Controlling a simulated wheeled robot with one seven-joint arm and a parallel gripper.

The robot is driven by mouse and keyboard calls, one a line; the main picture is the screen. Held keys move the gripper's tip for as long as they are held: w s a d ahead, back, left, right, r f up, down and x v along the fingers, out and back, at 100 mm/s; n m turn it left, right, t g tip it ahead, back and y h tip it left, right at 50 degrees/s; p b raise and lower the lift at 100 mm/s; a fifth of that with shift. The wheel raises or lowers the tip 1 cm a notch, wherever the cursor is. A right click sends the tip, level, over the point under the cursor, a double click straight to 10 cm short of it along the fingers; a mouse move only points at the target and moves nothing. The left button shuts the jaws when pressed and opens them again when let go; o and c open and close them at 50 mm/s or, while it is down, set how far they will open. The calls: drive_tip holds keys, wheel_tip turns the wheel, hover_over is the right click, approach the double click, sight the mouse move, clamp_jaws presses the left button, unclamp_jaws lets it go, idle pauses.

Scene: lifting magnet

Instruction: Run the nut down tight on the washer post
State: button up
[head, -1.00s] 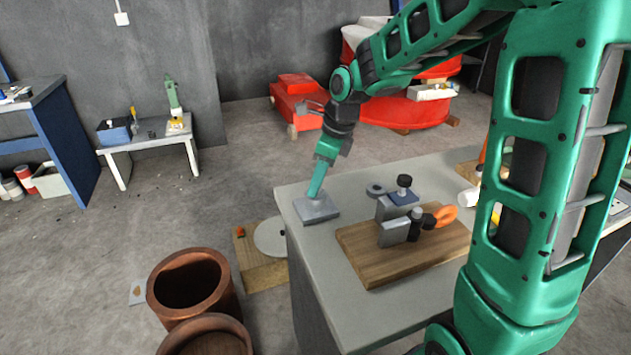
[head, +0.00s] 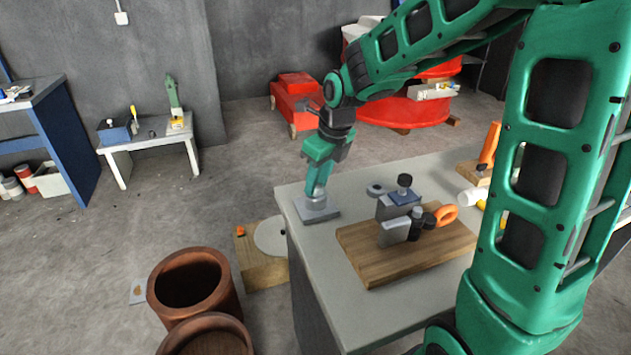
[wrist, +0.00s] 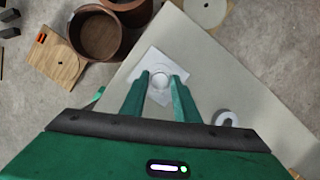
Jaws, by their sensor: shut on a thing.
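In the wrist view, the fingertips (wrist: 161,80) are shut on a round pale-grey nut (wrist: 160,79) above the plate (wrist: 150,62). The nut's underside and any gap to the washer are hidden, so I cannot tell how low it sits.
A grey ring (head: 375,190) lies on the table to the right. Brown pots (head: 190,285) stand on the floor left of the table. The table's near left surface is clear.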

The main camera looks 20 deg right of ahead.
drive_tip(key=o, duration=1)
drive_tip(key=n, duration=0.4)
drive_tip(key=shift+w+d+g+y, duration=0.1)
drive_tip(key=shift+g+y, duration=0.3)
drive_tip(key=shift+n, duration=0.3)
drive_tip(key=n+g, duration=0.1)
drive_tip(key=n, duration=0.3)
drive_tip(key=shift+n+y, duration=0.3)
